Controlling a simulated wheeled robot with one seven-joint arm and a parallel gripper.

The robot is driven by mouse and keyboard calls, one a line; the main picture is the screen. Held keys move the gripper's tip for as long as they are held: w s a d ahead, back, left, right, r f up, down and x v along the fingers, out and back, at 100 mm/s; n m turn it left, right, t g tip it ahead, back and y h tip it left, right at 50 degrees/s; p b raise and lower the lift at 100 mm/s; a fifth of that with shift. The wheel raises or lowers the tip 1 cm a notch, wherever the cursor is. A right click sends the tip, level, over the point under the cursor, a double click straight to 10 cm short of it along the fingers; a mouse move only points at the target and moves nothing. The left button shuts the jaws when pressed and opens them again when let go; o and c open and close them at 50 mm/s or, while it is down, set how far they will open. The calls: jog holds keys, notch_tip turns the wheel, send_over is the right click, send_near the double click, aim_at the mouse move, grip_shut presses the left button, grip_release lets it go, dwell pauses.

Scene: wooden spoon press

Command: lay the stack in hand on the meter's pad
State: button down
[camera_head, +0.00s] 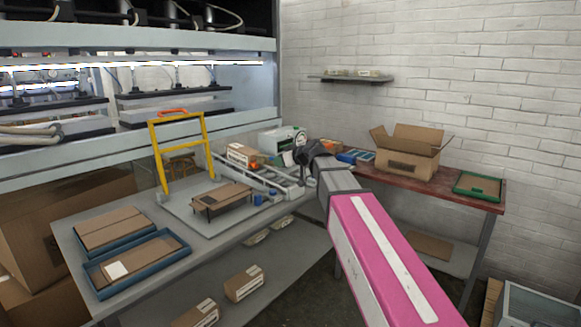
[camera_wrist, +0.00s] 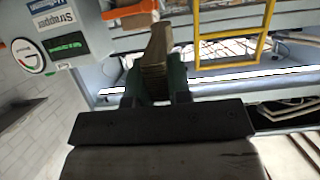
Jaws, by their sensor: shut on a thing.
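My gripper (camera_wrist: 157,80) is shut on a short stack of brown wooden pieces (camera_wrist: 155,55), which stands out between its two dark fingers in the wrist view. In the head view my gripper (camera_head: 306,155) is a dark shape over the back of the bench, and the stack cannot be made out there. A pale device with a round dial, which looks like the meter (camera_wrist: 28,56), is at the upper left of the wrist view, beside a green label. In the head view its dial (camera_head: 300,138) shows just behind my gripper. I cannot make out its pad.
Blue trays (camera_head: 140,268) lie at the bench's left. An open carton (camera_head: 405,165) and a green tray (camera_head: 478,183) stand on the red-brown table at right.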

jog(key=w+d+r+m+t+h, duration=0.1)
jog(key=d+r+m+h, duration=0.1)
jog(key=d, duration=0.6)
jog(key=w+d+r+m+t+h, duration=0.2)
jog(key=d+m+h, duration=0.3)
jog(key=d, duration=0.4)
jog(key=w+d+r+m+t+h, duration=0.2)
jog(key=d+m+h, duration=0.1)
jog(key=d, duration=0.6)
jog(key=shift+d+r+h, duration=0.15)
jog(key=shift+r+h, duration=0.2)
jog(key=shift+h, duration=0.05)
jog(key=s+a+f+n+g+y, duration=0.1)
jog(key=s+a+n+y, duration=0.1)
jog(key=a, duration=0.7)
jog(key=s+a+f+n+g+y, duration=0.2)
jog(key=s+a+n+y, duration=0.1)
jog(key=a, duration=0.7)
jog(key=s+a+f+n+g+y, duration=0.1)
jog(key=s+a+n+g+y, duration=0.1)
jog(key=a+n+y, duration=0.3)
jog(key=a, duration=0.4)
jog(key=shift+s+a+f+y, duration=0.15)
jog(key=shift+a+f+y, duration=0.15)
jog(key=shift+f+y, duration=0.1)
